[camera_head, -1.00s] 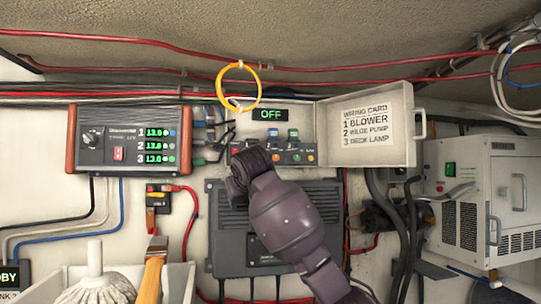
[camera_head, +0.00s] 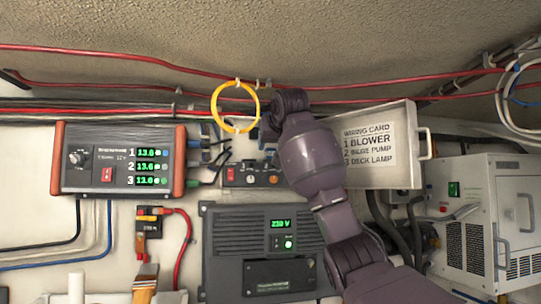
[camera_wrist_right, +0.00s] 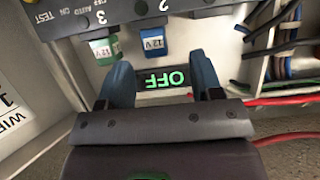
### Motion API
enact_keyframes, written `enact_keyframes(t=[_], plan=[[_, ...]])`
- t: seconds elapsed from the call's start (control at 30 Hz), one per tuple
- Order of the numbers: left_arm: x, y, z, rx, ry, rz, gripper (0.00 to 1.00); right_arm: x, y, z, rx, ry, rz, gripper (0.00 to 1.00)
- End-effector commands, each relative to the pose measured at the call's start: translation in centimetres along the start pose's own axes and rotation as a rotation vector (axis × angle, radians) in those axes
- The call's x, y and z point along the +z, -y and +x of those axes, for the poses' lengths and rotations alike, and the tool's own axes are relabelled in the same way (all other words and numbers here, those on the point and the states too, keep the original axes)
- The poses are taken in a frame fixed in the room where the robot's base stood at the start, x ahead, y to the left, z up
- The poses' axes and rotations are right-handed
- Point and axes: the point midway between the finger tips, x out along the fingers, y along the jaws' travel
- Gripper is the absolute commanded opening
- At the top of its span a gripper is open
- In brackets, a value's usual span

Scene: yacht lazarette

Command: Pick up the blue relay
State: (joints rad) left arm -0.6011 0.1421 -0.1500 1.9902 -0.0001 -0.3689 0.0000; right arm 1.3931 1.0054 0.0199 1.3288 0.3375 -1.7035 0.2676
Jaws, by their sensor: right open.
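Nothing is between the fingertips, and a gap to the relay shows. In the head view the right gripper (camera_head: 268,128) is at the panel, and my wrist hides most of that area. My left gripper is not in view.
A green relay (camera_wrist_right: 104,49) sits beside the blue one under number 3. A lit OFF display (camera_wrist_right: 166,79) is on the wall behind the fingers. The open lid with the wiring card (camera_head: 378,146), a yellow ring (camera_head: 214,105) and red cables (camera_head: 150,60) are close to my arm.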

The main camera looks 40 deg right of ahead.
Motion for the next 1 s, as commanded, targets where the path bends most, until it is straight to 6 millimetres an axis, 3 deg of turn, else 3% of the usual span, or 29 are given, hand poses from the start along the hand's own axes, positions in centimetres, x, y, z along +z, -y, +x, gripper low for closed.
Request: enact_keyframes(t=[0.17, 0.53, 0.87, 1.0], plan=[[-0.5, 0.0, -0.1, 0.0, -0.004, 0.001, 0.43, -0.1, -0.1, 0.9, 0.0, 0.0, 0.0, 0.6], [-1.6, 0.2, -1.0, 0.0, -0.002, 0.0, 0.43, -0.9, -0.7, 5.2, 0.0, 0.002, -0.001, 0.6], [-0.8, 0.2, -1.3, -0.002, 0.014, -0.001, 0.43, -0.8, -0.7, 5.8, 0.0, -0.001, -0.001, 0.6], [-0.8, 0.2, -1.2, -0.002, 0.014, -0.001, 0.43, -0.8, -0.7, 5.8, 0.0, -0.001, -0.001, 0.38]])
